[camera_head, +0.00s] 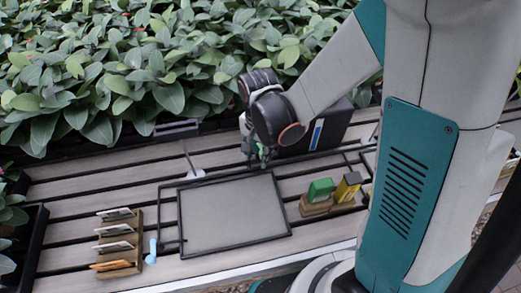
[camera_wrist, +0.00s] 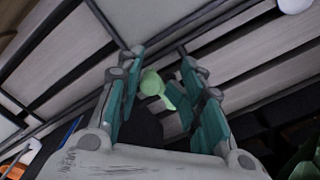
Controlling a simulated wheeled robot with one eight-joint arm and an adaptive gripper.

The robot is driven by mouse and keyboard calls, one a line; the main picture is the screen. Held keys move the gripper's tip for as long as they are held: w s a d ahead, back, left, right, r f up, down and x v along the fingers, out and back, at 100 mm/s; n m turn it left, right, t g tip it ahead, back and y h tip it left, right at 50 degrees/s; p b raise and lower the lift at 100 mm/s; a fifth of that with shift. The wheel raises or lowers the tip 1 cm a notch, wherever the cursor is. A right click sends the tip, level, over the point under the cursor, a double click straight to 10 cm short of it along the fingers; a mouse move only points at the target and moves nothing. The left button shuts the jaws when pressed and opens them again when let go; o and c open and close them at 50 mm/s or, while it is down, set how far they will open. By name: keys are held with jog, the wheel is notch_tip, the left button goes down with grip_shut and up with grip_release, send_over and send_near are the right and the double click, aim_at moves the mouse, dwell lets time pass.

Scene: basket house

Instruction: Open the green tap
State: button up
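The green tap (camera_wrist: 153,84) shows in the wrist view as a light green rounded part with a paler green piece running down from it. My gripper (camera_wrist: 160,62) is open, with its teal-padded fingers on either side of the tap. I cannot tell whether a finger touches it. In the head view my gripper (camera_head: 254,150) points down over the slatted table, just behind the grey panel. The tap is mostly hidden there by my gripper and arm.
A black-framed grey panel (camera_head: 232,213) lies on the slatted table (camera_head: 85,178). Green and yellow blocks (camera_head: 320,189) (camera_head: 348,187) stand to its right. A card rack (camera_head: 120,244) and a light blue tap-like piece (camera_head: 152,251) are left. A black box (camera_head: 325,128) and dense plants (camera_head: 120,70) are behind.

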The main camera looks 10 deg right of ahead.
jog(key=shift+w+a, duration=0.25)
jog(key=shift+s+d, duration=0.2)
jog(key=shift+r, duration=0.1)
notch_tip(320, 180, up, 7)
jog(key=p, duration=0.5)
jog(key=shift+o, duration=0.4)
